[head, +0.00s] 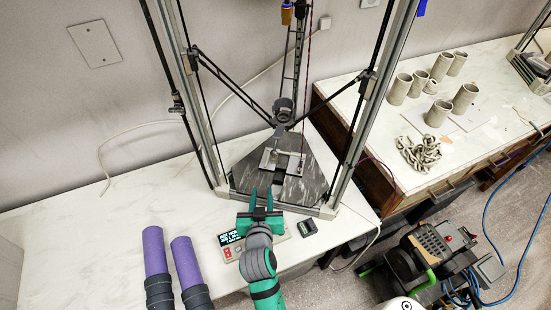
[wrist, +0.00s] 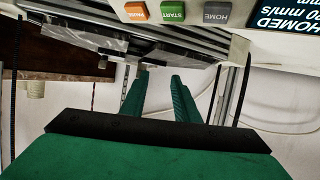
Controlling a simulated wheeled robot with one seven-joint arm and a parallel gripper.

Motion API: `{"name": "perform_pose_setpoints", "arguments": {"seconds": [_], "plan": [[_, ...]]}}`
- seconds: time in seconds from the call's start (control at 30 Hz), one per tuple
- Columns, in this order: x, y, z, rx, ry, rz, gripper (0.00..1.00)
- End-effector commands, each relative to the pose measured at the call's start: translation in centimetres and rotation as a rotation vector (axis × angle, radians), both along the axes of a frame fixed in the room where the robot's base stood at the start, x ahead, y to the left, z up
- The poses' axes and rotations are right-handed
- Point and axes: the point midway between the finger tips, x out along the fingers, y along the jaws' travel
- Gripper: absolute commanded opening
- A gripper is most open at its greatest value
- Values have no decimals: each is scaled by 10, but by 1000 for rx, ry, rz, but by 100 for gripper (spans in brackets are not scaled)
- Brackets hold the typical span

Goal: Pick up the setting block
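A small dark block with a paler square top (head: 307,227) lies on the white bench, right of my gripper and near the printer's front corner. It may be the setting block, but I cannot tell for sure. My gripper (head: 262,192) is over the bench at the front of the printer, its green fingers pointing toward the bed. In the wrist view my gripper (wrist: 159,75) shows two fingers apart with nothing between them. I cannot make out the small block in the wrist view.
The delta printer's dark bed (head: 248,176) carries a grey plate (head: 268,161) under the nozzle. A control panel (head: 227,253) sits beside my arm; its buttons (wrist: 172,11) show in the wrist view. Two purple tubes (head: 186,262) are at lower left. Clay cups (head: 438,113) stand on the right bench.

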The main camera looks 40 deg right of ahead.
Motion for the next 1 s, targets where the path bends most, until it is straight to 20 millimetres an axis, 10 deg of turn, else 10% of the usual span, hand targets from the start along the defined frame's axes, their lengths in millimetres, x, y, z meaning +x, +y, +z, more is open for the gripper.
{"name": "perform_pose_setpoints", "arguments": {"seconds": [0.33, 1.0], "plan": [[24, -50, 28, 44, -14, -147, 28], [71, -98, 2, 46, -15, -152, 28]]}}
